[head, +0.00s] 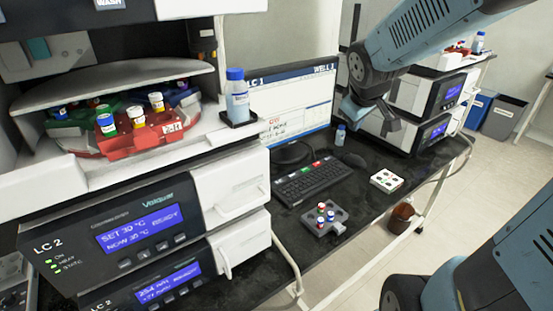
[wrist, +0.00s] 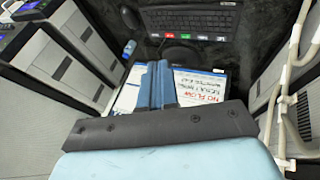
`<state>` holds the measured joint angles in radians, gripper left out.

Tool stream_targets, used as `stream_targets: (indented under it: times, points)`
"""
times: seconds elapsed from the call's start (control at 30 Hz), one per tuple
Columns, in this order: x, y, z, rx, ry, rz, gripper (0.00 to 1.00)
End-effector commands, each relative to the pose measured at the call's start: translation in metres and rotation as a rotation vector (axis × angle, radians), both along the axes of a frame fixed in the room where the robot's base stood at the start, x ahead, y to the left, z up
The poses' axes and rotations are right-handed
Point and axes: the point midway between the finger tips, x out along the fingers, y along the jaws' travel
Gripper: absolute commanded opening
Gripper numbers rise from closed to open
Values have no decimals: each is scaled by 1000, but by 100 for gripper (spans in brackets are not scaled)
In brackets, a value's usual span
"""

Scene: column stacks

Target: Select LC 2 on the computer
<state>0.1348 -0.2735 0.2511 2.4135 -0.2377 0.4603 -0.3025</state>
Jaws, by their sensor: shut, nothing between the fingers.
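The computer monitor (head: 312,98) stands at the back of the dark bench, with "LC 1" at its top left and "WELL 1" at its top right. Its screen also shows in the wrist view (wrist: 195,92), with red "NO FLOW" text. The keyboard (head: 312,182) lies in front of it; red and green keys show on its far edge. In the wrist view the keyboard (wrist: 195,20) has a row of coloured keys. My gripper (head: 352,110) is shut and empty, raised by the monitor's right edge; its blue fingers (wrist: 157,68) are together and apart from the keyboard.
An instrument stack labelled "LC 2" (head: 75,262) fills the front left, holding a vial carousel (head: 130,140) and bottle (head: 237,97). A vial rack (head: 324,222), white block (head: 386,181) and mouse (head: 354,160) lie by the keyboard. Another stack (head: 425,95) stands behind right.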

Motion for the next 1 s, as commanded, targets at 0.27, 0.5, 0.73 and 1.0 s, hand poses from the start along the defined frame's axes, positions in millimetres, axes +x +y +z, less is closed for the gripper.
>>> stream_targets:
  times: [0.27,0.5,0.73,1.0]
  points:
    - [67,35,-58,-68,2,286,0]
    - [109,75,-110,-65,-29,537,0]
    - [137,120,-157,-10,-95,761,0]
    - [151,162,-187,65,-191,931,0]
